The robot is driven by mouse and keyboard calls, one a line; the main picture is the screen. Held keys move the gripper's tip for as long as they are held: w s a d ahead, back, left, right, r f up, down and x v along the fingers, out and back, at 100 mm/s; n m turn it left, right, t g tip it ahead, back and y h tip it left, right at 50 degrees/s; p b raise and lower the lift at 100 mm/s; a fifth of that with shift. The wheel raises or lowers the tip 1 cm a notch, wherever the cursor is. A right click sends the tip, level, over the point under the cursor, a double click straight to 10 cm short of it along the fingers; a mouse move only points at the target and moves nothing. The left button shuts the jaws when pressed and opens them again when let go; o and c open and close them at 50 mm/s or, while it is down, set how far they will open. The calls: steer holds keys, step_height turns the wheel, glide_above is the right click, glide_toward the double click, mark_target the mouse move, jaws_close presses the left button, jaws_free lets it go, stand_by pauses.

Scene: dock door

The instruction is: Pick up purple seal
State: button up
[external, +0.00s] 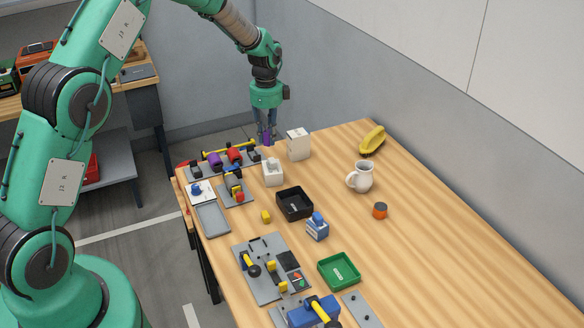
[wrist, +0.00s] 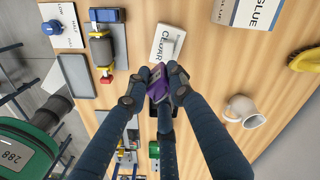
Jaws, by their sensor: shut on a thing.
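The purple seal (wrist: 157,84) is held between the fingertips of my gripper (wrist: 154,92) in the wrist view. In the external view it is a small purple patch (external: 267,138) at the tips of my gripper (external: 267,134). My gripper is shut on it and points downward near the far left part of the table. The fingers cover part of the seal. From these views I cannot tell how high it is above the table.
White boxes (external: 298,145) (external: 272,173) stand close to my gripper. A black tray (external: 295,214), a mug (external: 364,178), a banana (external: 373,141) and a green tray (external: 322,275) are on the table. The right side of the table is mostly clear. A grey wall (external: 420,90) rises behind.

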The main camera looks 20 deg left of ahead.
steer(key=shift+s, duration=0.35)
steer(key=shift+r, duration=0.1)
stand_by(0.5)
steer(key=shift+w+d+r+p, duration=0.15)
steer(key=shift+w+d+p, duration=0.4)
steer(key=shift+p, duration=0.35)
steer(key=shift+w+d+p, duration=0.35)
steer(key=shift+w+p, duration=0.2)
steer(key=p, duration=0.2)
glide_above(298, 133)
steer(key=shift+w+f, duration=0.15)
steer(key=shift+f, duration=0.7)
